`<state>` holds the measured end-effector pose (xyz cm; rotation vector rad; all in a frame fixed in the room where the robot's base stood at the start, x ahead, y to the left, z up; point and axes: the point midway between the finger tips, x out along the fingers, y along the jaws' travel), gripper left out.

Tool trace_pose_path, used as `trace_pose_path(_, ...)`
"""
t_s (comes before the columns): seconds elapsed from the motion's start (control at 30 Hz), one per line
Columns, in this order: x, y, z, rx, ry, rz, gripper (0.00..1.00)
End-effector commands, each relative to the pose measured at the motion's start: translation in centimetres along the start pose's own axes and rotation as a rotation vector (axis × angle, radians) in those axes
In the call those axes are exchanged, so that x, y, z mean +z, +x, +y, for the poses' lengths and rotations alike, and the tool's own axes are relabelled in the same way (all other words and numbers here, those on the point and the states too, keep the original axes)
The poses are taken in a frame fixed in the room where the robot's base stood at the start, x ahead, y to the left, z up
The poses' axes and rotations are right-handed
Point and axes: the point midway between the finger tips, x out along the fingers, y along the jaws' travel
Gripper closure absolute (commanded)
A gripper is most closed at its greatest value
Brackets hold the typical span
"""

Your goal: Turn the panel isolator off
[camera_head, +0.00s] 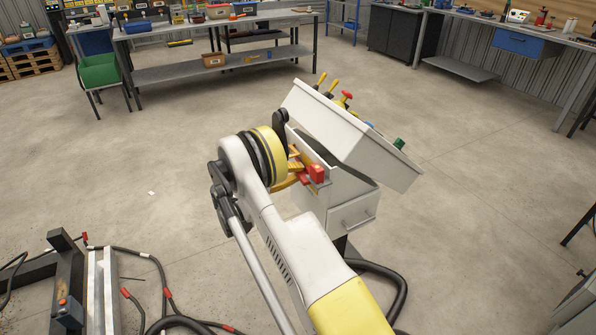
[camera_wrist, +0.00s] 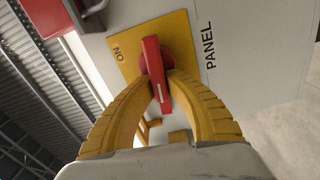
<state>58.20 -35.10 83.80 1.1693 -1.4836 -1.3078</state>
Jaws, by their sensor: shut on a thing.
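The panel isolator has a red bar handle (camera_wrist: 157,75) on a round red base, set on a yellow plate (camera_wrist: 128,44) in the wrist view. The plate reads ON at its left, and PANEL is printed on the pale face beside it. The handle runs nearly upright in the picture, with a white mark near its lower end. My gripper (camera_wrist: 160,88) has its yellow fingers shut on the handle from both sides. In the head view my gripper (camera_head: 294,172) is at the left side of the white control cabinet (camera_head: 338,202), and the handle is mostly hidden.
The cabinet has a sloped console top (camera_head: 350,135) with levers and a red knob. A red box (camera_head: 317,173) sits on its side close to my gripper. Black cables (camera_head: 140,255) and a metal frame lie at lower left. The floor around is mostly clear.

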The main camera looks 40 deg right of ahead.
Motion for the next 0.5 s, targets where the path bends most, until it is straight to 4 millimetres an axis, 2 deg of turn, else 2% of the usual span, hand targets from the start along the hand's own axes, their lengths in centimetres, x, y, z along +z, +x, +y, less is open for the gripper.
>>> trace_pose_path(0.2, 0.05, 0.06, -0.20, 0.000, -0.093, -0.001, 1.00)
trace_pose_path(0.5, 0.06, 0.06, -0.30, 0.000, -0.141, -0.001, 1.00)
